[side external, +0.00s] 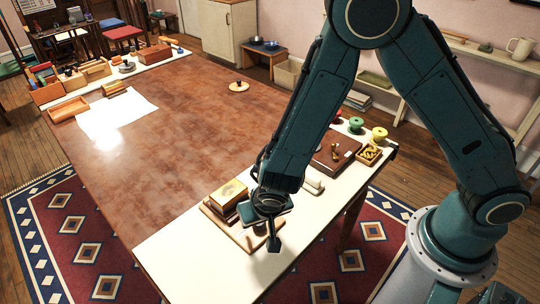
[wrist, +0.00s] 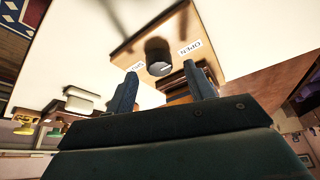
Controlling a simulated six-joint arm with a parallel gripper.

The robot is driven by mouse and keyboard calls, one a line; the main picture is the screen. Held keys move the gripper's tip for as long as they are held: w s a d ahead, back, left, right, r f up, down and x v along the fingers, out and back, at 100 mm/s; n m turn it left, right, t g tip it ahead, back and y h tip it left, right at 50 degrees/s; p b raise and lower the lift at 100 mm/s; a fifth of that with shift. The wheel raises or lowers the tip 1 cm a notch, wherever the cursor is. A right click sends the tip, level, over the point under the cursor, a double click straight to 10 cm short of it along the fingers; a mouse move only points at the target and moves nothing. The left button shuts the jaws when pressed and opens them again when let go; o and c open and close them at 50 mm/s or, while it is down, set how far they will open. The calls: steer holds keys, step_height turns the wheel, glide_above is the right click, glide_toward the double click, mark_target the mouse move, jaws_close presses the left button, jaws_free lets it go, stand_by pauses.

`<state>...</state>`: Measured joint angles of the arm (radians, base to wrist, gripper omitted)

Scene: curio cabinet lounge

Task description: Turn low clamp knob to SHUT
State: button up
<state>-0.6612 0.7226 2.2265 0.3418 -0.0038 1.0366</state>
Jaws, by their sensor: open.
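The clamp knob (wrist: 158,58) is a short dark cylinder with a paler end, mounted on a light wooden board (wrist: 124,59). An OPEN label (wrist: 190,48) is to its right in the wrist view, and a SHUT label (wrist: 137,67) is to its left, partly covered by a finger. I cannot tell where the knob points. My gripper (wrist: 163,80) is open and empty, its two fingers spread with the knob beyond the gap between them. In the side view my gripper (side external: 272,240) hangs over the board (side external: 222,222) and hides most of the knob.
A yellowish wooden block (side external: 228,193) stands at the board's back. A white handle-like piece (side external: 314,186), a dark brown panel (side external: 333,155) and green and yellow spools (side external: 379,133) lie farther along the pale strip. The brown tabletop (side external: 170,130) is largely clear.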

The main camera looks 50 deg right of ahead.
steer(key=v, duration=1.2)
steer(key=shift+s+r, duration=0.15)
steer(key=s+d+r+n+y, duration=0.1)
steer(key=s+d+r, duration=0.2)
steer(key=d+r, duration=0.9)
steer(key=s+d+r+n, duration=0.1)
steer(key=s+d+r, duration=0.2)
steer(key=s+r, duration=0.1)
steer(key=s+d+r+n+t, duration=0.1)
steer(key=s+d+r+n, duration=0.1)
steer(key=s, duration=0.5)
steer(key=shift+d+r+n+t+y, duration=0.3)
steer(key=shift+d+r+y, duration=0.1)
steer(key=shift+d+r, duration=0.5)
